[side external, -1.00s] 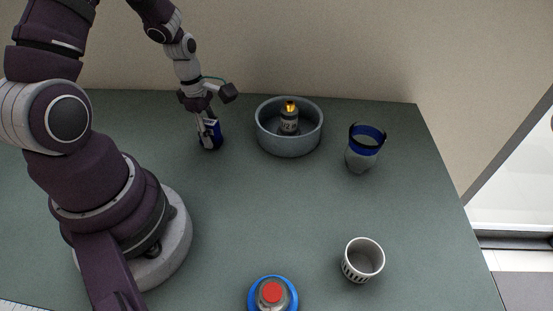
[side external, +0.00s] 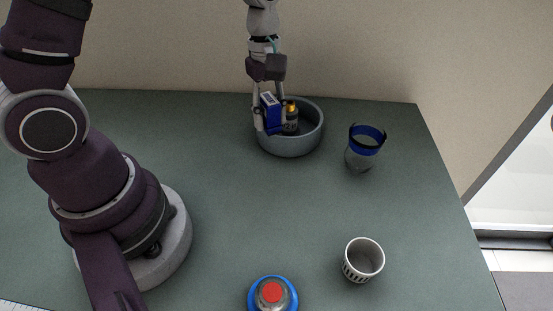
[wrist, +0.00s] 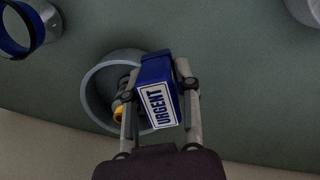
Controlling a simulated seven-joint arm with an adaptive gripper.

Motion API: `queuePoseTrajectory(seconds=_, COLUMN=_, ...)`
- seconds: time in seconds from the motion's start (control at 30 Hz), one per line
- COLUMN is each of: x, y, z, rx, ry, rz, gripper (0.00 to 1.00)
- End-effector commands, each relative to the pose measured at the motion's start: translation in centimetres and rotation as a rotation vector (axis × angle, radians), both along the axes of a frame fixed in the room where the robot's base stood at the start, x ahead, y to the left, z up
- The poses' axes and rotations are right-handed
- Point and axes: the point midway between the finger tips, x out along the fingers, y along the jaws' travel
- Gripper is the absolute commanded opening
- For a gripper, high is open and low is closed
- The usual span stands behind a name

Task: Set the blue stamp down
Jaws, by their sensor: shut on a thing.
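The blue stamp (side external: 270,114) has a white label, which reads URGENT in the wrist view (wrist: 157,105). My gripper (side external: 268,118) is shut on the stamp, with one finger on each side of it in the wrist view (wrist: 160,95). In the side view the stamp is at the left side of the round grey bowl (side external: 305,142), in front of part of its rim. I cannot tell whether it touches the bowl. A small bottle with a yellow-orange top (side external: 292,118) stands in the bowl, just right of the stamp.
A glass with a blue band (side external: 366,150) stands right of the bowl. A white cup (side external: 363,261) and a blue-rimmed item with a red top (side external: 272,294) are nearer the front. The middle of the green table (side external: 250,210) is clear.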

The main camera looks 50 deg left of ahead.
Motion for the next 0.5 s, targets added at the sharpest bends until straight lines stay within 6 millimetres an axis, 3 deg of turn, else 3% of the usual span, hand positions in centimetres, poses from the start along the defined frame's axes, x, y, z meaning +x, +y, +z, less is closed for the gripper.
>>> queuePoseTrajectory(seconds=0.03, x=0.2, y=-2.4, z=-0.2, rx=-0.001, ry=0.001, rz=-0.127, gripper=0.00)
queuePoseTrajectory(seconds=0.1, x=0.2, y=-5.4, z=-0.5, rx=-0.002, ry=0.002, rz=-0.289, gripper=0.00)
queuePoseTrajectory(seconds=0.2, x=-0.1, y=-8.4, z=-0.7, rx=-0.004, ry=0.001, rz=-0.455, gripper=0.00)
queuePoseTrajectory(seconds=0.33, x=-0.5, y=-10.2, z=-1.5, rx=-0.007, ry=0.005, rz=-0.552, gripper=0.00)
queuePoseTrajectory(seconds=0.5, x=-0.6, y=-10.3, z=-4.8, rx=-0.006, ry=0.008, rz=-0.562, gripper=0.00)
